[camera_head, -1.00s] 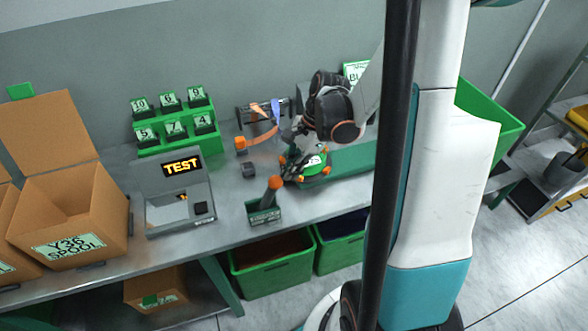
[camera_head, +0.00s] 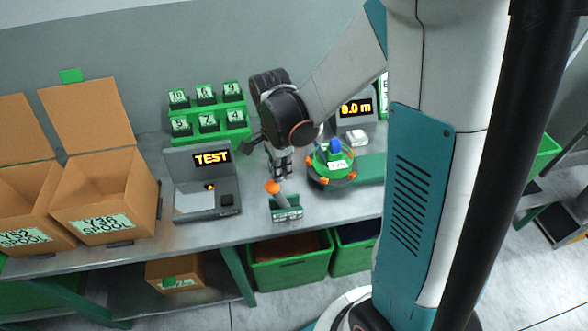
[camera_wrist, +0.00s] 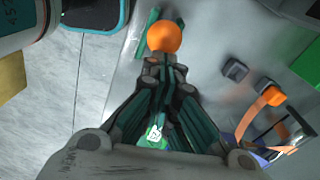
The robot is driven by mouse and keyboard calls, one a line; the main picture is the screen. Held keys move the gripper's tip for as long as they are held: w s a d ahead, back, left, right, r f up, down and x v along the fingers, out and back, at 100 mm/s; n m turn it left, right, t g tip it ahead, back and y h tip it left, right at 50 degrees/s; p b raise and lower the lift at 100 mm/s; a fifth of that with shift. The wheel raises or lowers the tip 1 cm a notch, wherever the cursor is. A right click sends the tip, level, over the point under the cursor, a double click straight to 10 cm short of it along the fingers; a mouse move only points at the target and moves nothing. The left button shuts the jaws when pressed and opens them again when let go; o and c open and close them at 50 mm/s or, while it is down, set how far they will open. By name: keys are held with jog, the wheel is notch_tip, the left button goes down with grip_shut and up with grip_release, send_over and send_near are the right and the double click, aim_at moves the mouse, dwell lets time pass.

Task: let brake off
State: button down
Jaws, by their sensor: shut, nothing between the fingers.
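The brake lever is a grey bar with an orange knob (camera_head: 272,187), rising from a small labelled green base (camera_head: 287,214) at the table's front edge. It leans left in the head view. My gripper (camera_head: 282,174) is shut and empty, pointing down just behind and above the knob. In the wrist view the knob (camera_wrist: 164,37) sits just beyond my closed fingertips (camera_wrist: 164,66); whether they touch cannot be told. The green spool (camera_head: 331,164) with orange knobs and a blue top stands to the right of my gripper.
The TEST device (camera_head: 203,185) stands left of the lever, with green numbered holders (camera_head: 208,122) behind. A 0.0 m display (camera_head: 356,108) is behind the spool. Orange webbing (camera_wrist: 258,117) and a dark block (camera_wrist: 235,70) lie near my gripper in the wrist view. Cardboard boxes (camera_head: 104,190) fill the left.

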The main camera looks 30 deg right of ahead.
jog(key=shift+w+a+f, duration=0.1)
jog(key=shift+w+a, duration=0.05)
jog(key=shift+a, duration=0.4)
jog(key=shift+w+a, duration=0.15)
jog(key=shift+a, duration=0.35)
notch_tip(320, 180, up, 12)
jog(key=w+p, duration=0.1)
jog(key=p, duration=0.3)
jog(key=shift+w+a+f, duration=0.15)
jog(key=shift+w+f, duration=0.05)
jog(key=shift+f, duration=0.05)
